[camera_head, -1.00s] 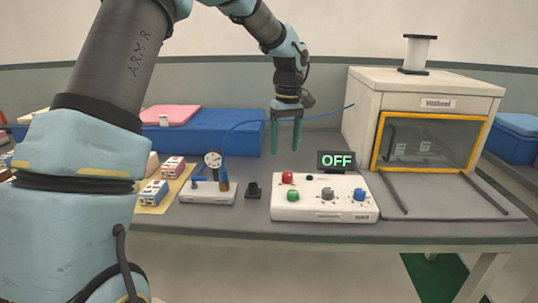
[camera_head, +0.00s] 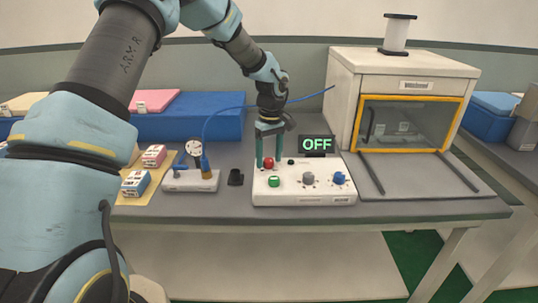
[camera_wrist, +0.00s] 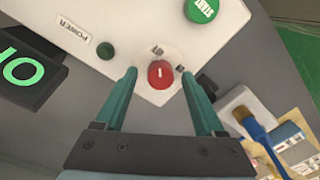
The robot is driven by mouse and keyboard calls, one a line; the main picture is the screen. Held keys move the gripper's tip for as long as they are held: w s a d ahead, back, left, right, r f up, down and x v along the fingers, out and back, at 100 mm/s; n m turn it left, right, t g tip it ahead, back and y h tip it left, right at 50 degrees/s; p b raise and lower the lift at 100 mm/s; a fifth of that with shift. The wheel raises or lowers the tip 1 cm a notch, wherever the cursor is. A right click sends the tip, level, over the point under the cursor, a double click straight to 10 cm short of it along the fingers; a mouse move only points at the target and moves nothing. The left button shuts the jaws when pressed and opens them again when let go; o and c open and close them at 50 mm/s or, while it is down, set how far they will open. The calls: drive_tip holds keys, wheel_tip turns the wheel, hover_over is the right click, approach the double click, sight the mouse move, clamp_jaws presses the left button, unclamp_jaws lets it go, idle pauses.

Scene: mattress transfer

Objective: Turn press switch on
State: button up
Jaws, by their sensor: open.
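The white control box (camera_head: 300,196) sits on the grey table, with a red button (camera_head: 268,162), a green button (camera_head: 274,182), a grey knob (camera_head: 308,178) and a blue knob (camera_head: 340,178). A display (camera_head: 317,144) behind it reads OFF. In the wrist view the red button (camera_wrist: 161,74) carries a white line mark, and the green button (camera_wrist: 201,10) reads START. A small dark green round part (camera_wrist: 105,51) lies near the POWER label. My gripper (camera_head: 269,165) is open and empty, its fingers pointing down on either side of the red button. Contact cannot be told.
A gauge stand (camera_head: 192,181) with a blue hose and a small black block (camera_head: 236,177) stand left of the box. A white cabinet (camera_head: 400,72) with a yellow-framed window stands right. A blue case (camera_head: 190,117) lies behind.

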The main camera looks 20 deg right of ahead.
clamp_jaws()
idle(0.7)
